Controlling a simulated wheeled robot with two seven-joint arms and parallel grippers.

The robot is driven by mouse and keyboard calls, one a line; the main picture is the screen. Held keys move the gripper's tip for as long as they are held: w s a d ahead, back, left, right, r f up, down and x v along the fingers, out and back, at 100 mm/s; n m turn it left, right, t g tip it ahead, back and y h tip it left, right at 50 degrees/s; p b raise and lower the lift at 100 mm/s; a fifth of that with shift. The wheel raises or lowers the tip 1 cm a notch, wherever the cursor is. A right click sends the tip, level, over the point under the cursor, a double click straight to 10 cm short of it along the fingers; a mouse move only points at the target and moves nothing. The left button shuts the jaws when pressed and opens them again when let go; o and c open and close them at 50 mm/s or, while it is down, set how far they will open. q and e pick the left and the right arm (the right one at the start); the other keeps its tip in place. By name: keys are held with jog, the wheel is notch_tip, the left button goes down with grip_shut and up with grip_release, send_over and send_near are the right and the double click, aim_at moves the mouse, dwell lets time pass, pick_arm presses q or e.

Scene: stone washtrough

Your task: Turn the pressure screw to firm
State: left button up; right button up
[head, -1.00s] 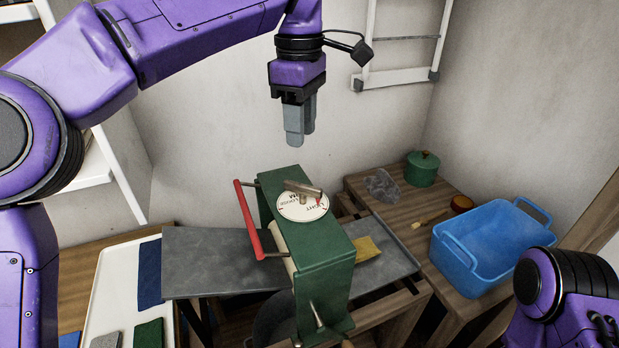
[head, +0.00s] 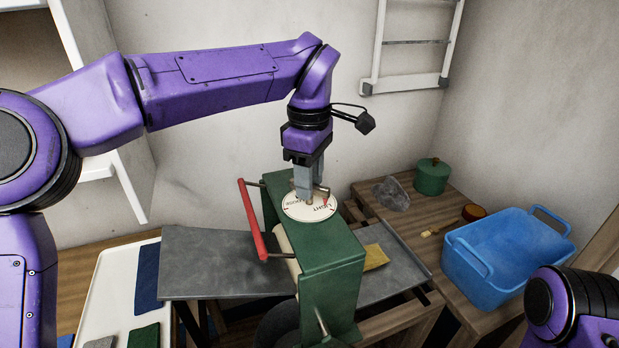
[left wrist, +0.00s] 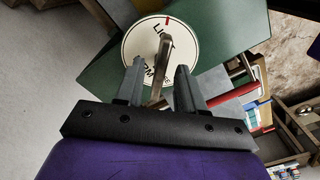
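The pressure screw's metal crossbar (head: 321,189) sits over a round white dial (head: 296,211) on top of the green mangle frame (head: 333,254). In the left wrist view, the crossbar (left wrist: 163,52) points its far end towards a red mark beside the word LIGHT; part of another word, ending in M, shows near the fingers. My left gripper (head: 304,194) points down over the dial, low around the crossbar. In the left wrist view its two fingers (left wrist: 160,68) stand apart, one on each side of the bar, with gaps visible. My right gripper is out of view.
A red handle (head: 252,219) stands at the frame's left side. Grey boards (head: 210,262) extend both ways, with a yellow cloth (head: 375,256) on the right. A blue tub (head: 505,250) and green pot (head: 432,176) stand right. A white tray (head: 103,290) holds cloths at left.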

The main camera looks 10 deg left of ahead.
pick_arm(q)
grip_shut()
